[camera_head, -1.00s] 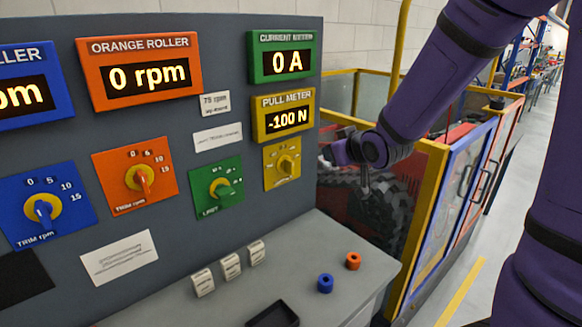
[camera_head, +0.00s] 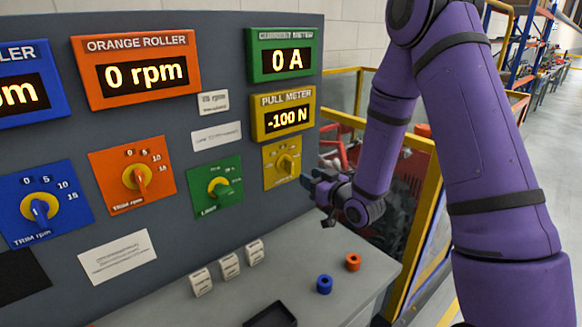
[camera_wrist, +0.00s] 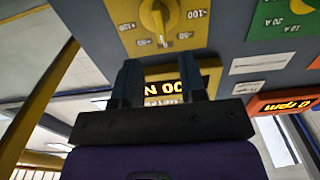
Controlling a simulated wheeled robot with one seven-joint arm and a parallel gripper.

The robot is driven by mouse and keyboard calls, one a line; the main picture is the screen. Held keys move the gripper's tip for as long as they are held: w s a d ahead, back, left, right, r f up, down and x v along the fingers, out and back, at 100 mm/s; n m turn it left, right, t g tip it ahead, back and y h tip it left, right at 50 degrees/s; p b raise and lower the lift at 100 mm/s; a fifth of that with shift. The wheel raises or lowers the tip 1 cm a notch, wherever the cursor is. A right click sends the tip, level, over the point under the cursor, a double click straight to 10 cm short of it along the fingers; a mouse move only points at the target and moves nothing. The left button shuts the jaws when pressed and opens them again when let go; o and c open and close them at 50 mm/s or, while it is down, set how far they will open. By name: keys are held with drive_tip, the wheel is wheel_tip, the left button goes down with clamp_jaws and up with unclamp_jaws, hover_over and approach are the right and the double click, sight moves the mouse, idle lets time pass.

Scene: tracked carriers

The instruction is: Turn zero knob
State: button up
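The zero knob is most likely the round yellow knob on the yellow plate below the pull meter. In the head view this knob (camera_head: 286,163) sits at the right end of the lower row. In the wrist view the knob (camera_wrist: 159,14) is at the top, upside down, with a scale around it. The pull meter (camera_head: 283,117) reads -100 N. My gripper (camera_head: 310,183) is just right of and below the knob's plate, apart from the knob. In the wrist view my gripper (camera_wrist: 161,66) is open and empty, its fingertips short of the knob.
The green knob plate (camera_head: 215,188) and orange knob plate (camera_head: 133,175) lie to the left on the panel. A yellow-framed machine stands behind my arm.

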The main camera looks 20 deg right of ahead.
sight(293, 167)
drive_tip(key=x, duration=0.9)
clamp_jaws()
